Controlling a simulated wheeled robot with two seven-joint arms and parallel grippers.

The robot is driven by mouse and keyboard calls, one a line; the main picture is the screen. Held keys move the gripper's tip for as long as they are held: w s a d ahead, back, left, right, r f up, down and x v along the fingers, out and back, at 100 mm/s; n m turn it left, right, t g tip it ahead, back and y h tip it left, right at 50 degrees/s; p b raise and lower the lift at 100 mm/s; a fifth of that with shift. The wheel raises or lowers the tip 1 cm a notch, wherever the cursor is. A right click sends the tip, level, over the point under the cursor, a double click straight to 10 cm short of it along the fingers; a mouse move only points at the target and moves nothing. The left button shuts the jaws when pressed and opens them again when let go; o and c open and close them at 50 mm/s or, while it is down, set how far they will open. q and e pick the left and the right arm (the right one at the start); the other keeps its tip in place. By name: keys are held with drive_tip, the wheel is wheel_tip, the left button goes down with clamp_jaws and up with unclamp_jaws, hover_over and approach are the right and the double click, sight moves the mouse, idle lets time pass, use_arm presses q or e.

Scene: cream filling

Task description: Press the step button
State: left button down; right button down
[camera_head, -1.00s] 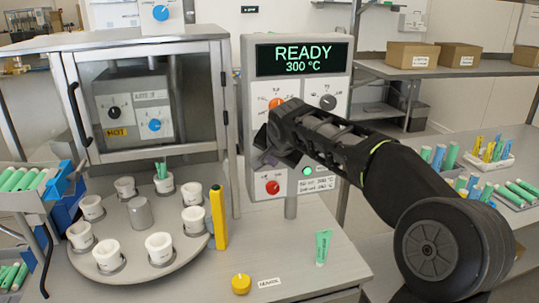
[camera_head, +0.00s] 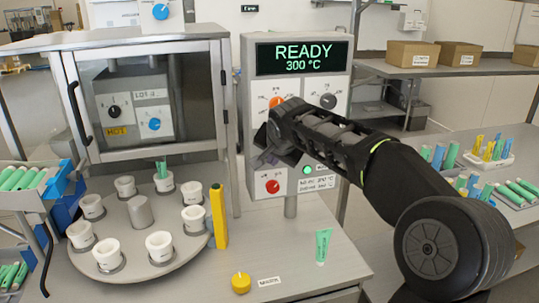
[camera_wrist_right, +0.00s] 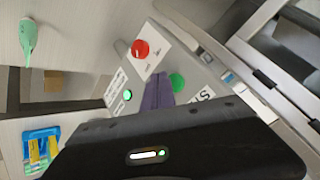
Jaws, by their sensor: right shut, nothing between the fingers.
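The control panel (camera_head: 341,112) stands upright, and its screen reads READY 300 °C. My right gripper (camera_head: 266,150) is shut and empty, close against the panel's lower left face. In the right wrist view its fingers (camera_wrist_right: 156,92) reach toward the panel. Right beside the fingertips is a round green button (camera_wrist_right: 178,82). A label starting with S (camera_wrist_right: 206,94) is partly hidden below it; I take this for the step button. In the head view my gripper hides this button. I cannot tell whether the fingertips touch it. My left gripper is not in view.
A red knob (camera_head: 272,187) and a lit green lamp (camera_head: 307,171) sit near my gripper on the panel. A turntable (camera_head: 128,272) with several white cups stands left. A yellow post (camera_head: 218,218), yellow knob (camera_head: 241,283) and green tube (camera_head: 322,245) are on the table.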

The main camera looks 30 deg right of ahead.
drive_tip(key=shift+w, duration=0.15)
idle(0.7)
drive_tip(key=shift+w+d, duration=0.15)
drive_tip(key=shift+w, duration=0.1)
